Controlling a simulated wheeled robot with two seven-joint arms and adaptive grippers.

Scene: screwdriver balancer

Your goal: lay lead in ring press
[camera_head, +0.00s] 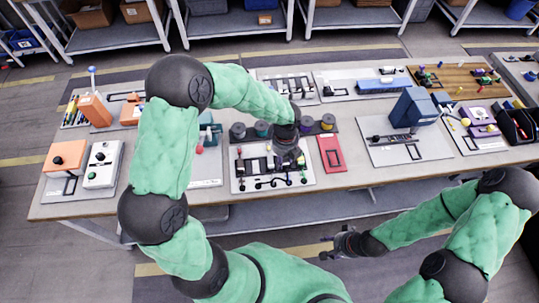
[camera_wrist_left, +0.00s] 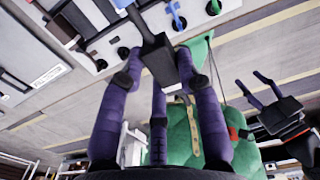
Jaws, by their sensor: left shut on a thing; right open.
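My left gripper (camera_head: 287,160) is over the white board (camera_head: 240,184) at the middle of the table. In the left wrist view its purple fingers (camera_wrist_left: 160,85) are shut on a dark block with a narrow neck (camera_wrist_left: 158,62), which looks like the grip of a lead. The far end of this lead is cut off by the picture edge. Several dark and coloured leads (camera_head: 262,184) lie along the board's front. I cannot tell for certain which fixture is the ring press. My right gripper (camera_head: 338,244) is open and empty in front of the table; it also shows in the left wrist view (camera_wrist_left: 265,90).
A red tray (camera_head: 332,154) lies right of the board. Several spools (camera_head: 262,129) stand in a row behind it. A blue box fixture (camera_head: 414,108) stands farther right, and orange and white boxes (camera_head: 103,163) stand at the left. The floor before the table is clear.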

